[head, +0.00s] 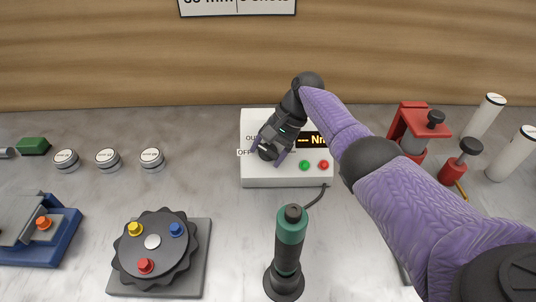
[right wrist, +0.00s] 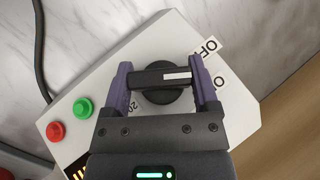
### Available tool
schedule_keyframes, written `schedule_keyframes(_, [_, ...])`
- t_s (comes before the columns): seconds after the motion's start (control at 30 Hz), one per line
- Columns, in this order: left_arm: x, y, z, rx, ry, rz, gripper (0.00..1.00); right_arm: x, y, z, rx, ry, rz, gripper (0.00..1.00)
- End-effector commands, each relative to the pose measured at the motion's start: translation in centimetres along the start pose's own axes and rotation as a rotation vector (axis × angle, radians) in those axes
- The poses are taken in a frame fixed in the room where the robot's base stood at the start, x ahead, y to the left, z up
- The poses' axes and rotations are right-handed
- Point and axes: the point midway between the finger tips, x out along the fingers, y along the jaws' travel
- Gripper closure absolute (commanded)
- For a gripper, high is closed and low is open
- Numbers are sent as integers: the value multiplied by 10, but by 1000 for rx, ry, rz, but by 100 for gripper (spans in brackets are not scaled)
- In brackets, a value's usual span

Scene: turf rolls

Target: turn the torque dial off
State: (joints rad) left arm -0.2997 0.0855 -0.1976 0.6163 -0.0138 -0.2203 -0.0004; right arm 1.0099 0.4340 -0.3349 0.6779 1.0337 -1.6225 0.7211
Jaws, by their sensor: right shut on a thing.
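The torque dial (right wrist: 152,78) is a black knob with a raised bar and a white mark, on a white control box (head: 286,182). My right gripper (head: 270,152) reaches down over the left part of the box and hides most of the dial in the head view. In the right wrist view its two purple fingers are shut on the ends of the bar. Another label beside that finger is partly hidden. The box's display (head: 313,140) shows dashes and partly hidden letters. My left gripper is not in view.
The box has a green button (head: 304,165) and a red button (head: 324,165). A green-handled driver (head: 290,240) stands in front. A black rotary fixture (head: 160,262) is at front left. Red clamps (head: 410,130) and white rolls (head: 485,115) stand right, by my arm.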

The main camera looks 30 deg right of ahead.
Motion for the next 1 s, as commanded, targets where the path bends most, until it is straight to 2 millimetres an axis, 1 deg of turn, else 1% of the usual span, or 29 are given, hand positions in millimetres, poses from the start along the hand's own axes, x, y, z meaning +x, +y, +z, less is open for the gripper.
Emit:
schedule_keyframes(0.03, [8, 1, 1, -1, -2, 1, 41, 5, 1, -1, -23, -3, 38, 82])
schedule_keyframes(0.3, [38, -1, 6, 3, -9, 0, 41, 7, 2, -2, -153, -3, 242, 83])
schedule_keyframes(0.43, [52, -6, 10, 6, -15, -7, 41, 7, 2, -2, -204, -4, 324, 82])
schedule_keyframes(0.6, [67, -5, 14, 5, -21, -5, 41, 6, 2, -1, -257, -5, 409, 83])
schedule_keyframes(0.8, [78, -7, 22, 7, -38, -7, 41, 5, 2, -1, -298, -6, 473, 83])
schedule_keyframes(1.0, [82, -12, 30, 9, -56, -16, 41, 4, 2, 0, -318, -6, 502, 82])
